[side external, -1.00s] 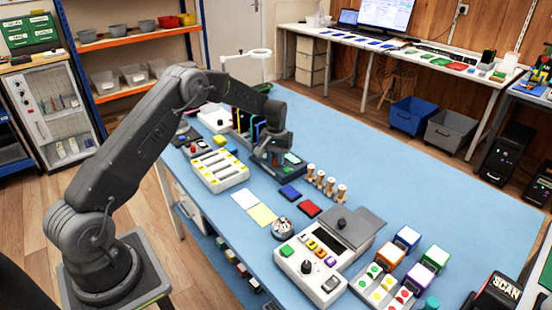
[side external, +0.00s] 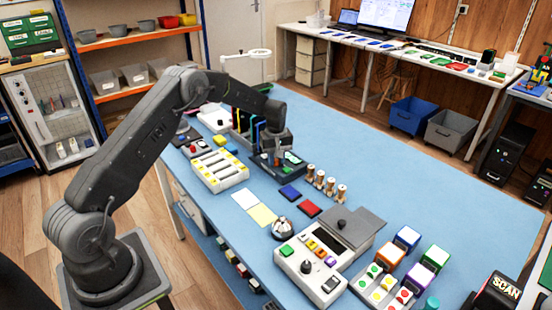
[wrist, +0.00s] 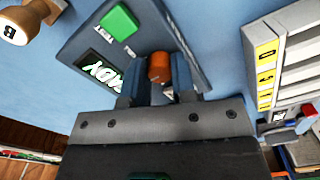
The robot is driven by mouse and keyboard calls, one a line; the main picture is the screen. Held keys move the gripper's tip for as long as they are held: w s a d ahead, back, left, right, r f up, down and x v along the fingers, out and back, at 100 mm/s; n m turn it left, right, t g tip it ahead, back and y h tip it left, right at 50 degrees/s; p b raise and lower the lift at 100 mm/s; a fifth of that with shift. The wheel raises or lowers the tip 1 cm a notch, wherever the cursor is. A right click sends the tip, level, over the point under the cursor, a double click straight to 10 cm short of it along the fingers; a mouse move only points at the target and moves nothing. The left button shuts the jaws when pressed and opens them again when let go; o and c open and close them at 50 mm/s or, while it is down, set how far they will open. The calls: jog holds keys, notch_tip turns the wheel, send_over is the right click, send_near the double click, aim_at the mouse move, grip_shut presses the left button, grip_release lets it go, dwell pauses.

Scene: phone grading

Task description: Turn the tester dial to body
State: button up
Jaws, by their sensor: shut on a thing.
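The tester is a dark grey panel (wrist: 90,48) with a green button (wrist: 119,22) and a small screen (wrist: 100,70) with green letters, partly hidden by my gripper. Its dial (wrist: 160,68) has an orange-brown top and stands between my fingers. My gripper (wrist: 160,80) is shut on the dial, one finger on each side. The dial's pointer and position marks are not readable. In the side view the tester (side external: 290,158) sits mid-table, with my gripper over it.
A white tray with yellow labels (side external: 219,170) lies left of the tester. Several wooden stamps (side external: 319,180) stand to its right. Blue (side external: 290,193) and red (side external: 309,208) pads lie in front.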

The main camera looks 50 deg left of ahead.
dwell(0.4)
jog(key=o, duration=0.6)
jog(key=shift+o, duration=0.2)
notch_tip(320, 180, up, 14)
